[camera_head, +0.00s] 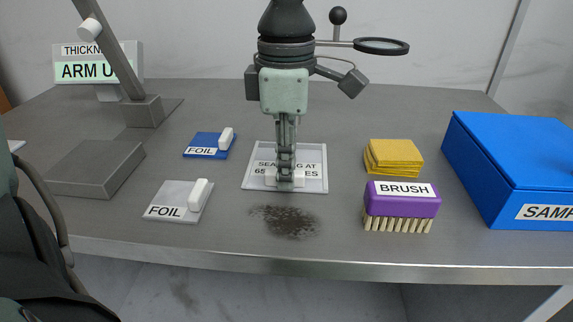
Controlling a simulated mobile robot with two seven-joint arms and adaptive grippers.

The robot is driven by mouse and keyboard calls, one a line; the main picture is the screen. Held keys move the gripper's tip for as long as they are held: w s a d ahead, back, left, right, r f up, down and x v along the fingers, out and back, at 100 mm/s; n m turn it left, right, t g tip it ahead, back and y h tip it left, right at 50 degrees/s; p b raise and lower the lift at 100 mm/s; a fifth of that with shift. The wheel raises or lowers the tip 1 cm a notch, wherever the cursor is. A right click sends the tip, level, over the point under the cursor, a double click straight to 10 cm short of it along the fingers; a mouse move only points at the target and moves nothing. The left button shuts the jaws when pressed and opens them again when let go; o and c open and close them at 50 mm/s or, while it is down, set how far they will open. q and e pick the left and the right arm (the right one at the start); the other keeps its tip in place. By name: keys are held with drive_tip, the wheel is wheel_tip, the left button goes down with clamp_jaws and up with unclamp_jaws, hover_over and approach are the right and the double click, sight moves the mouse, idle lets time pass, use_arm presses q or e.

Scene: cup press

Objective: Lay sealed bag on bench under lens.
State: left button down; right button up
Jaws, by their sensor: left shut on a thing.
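A flat, pale bag-like packet (312,183) with a light border and a label, partly readable as "SEA…ING AT 65…", appears to lie on the grey bench (400,105) at the middle. I cannot tell whether it is slightly raised. My left gripper (285,183) points straight down over it, shut on its small white grip block and hiding part of the label. A round lens (381,46) in a dark rim is on a thin rod, behind and to the right of my gripper. The lower part of its stand is hidden by my gripper. My right gripper is not in view.
A blue foil piece (205,149) and a grey one (170,205) lie left. A grey block (97,167), slanted arm (115,55) and sign (70,72) stand farther left. Yellow pads (394,153), a purple brush (400,206) and blue box (515,155) stand right. A dark stain (285,221) lies in front.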

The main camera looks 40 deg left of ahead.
use_arm(q)
drive_tip(key=c, duration=1.5)
unclamp_jaws()
drive_tip(key=shift+c, duration=0.2)
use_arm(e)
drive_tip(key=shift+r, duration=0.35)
use_arm(q)
drive_tip(key=shift+r, duration=0.1)
drive_tip(key=shift+r, duration=0.2)
wheel_tip(320, 180, up, 12)
drive_tip(key=shift+f+p, duration=0.2)
drive_tip(key=shift+p, duration=0.25)
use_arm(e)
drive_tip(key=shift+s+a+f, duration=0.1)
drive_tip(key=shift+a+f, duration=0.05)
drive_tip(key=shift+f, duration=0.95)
